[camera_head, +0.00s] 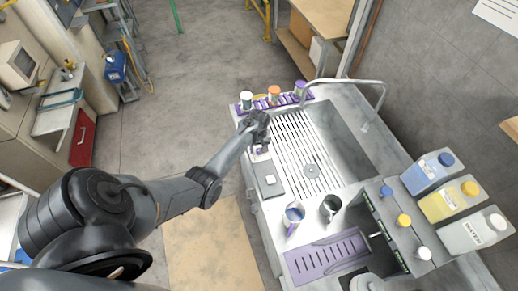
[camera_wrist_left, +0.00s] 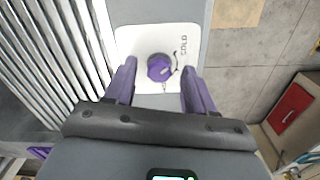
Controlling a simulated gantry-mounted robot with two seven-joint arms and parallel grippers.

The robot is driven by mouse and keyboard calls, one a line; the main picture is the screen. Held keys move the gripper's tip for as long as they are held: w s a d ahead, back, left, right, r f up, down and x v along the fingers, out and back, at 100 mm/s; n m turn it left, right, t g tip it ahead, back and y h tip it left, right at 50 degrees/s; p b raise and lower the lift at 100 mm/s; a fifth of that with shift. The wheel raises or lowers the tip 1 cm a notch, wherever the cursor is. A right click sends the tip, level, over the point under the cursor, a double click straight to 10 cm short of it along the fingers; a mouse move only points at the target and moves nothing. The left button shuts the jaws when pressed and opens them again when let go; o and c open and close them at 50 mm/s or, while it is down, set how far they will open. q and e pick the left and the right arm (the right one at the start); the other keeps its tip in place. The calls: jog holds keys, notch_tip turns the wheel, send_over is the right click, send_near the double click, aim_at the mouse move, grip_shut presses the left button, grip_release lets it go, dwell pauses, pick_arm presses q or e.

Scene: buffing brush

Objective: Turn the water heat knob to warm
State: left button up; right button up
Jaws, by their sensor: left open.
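The purple water heat knob (camera_wrist_left: 160,67) sits on a white plate (camera_wrist_left: 130,38) in the left wrist view. The word COLD is printed on the plate beside the knob, with a curved mark near it. Other lettering is partly hidden by a finger. My left gripper (camera_wrist_left: 157,70) is open, with one purple finger on each side of the knob. I cannot tell whether the fingers touch it. In the head view my left gripper (camera_head: 261,146) is low at the sink unit's left edge and hides most of the knob.
The sink unit (camera_head: 350,140) has a slatted drain and a curved metal rail. Colored bottles (camera_head: 274,92) stand at its far end. Large containers (camera_head: 433,170) stand at right. Open floor lies left.

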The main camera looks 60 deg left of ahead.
pick_arm(q)
jog(key=shift+f, duration=0.3)
jog(key=shift+c, duration=0.3)
grip_shut()
